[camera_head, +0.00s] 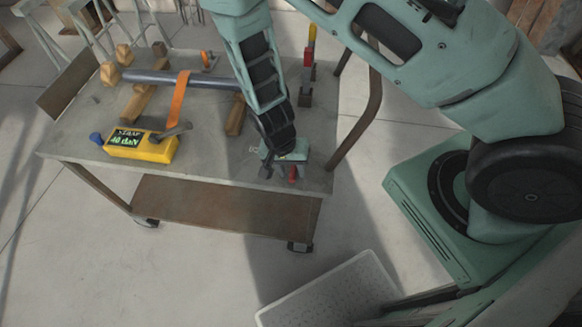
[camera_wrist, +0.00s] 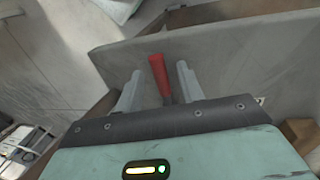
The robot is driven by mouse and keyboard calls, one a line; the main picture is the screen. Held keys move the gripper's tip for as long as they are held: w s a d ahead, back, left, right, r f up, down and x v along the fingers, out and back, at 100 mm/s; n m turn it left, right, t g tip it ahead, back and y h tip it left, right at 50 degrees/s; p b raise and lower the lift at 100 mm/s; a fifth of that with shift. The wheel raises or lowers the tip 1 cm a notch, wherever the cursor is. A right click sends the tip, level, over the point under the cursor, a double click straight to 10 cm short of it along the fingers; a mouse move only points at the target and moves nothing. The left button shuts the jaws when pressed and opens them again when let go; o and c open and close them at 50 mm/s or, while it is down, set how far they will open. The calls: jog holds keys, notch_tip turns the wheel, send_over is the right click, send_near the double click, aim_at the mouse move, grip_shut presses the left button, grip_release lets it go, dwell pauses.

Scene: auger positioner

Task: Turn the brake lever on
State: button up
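A lever with a red handle (camera_head: 293,174) stands at the front right corner of the cart's table top, partly hidden by my gripper. I take it for the brake lever. The same red handle (camera_wrist: 157,70) shows in the wrist view, with a dark lower part. My gripper (camera_head: 280,173) is over this corner, pointing down. In the wrist view my gripper (camera_wrist: 160,75) is open, with one grey finger on each side of the handle. Gaps show between handle and fingers, so it is not clamped. The lever's base is hidden behind the gripper body.
The grey cart table (camera_head: 75,135) holds a yellow box with a display (camera_head: 140,146), a dark pipe (camera_head: 150,78) on wooden blocks under an orange strap (camera_head: 179,98), and a red and yellow upright tool (camera_head: 308,65). A curved brown rail (camera_head: 358,125) rises at the right edge.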

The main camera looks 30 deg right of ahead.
grip_shut()
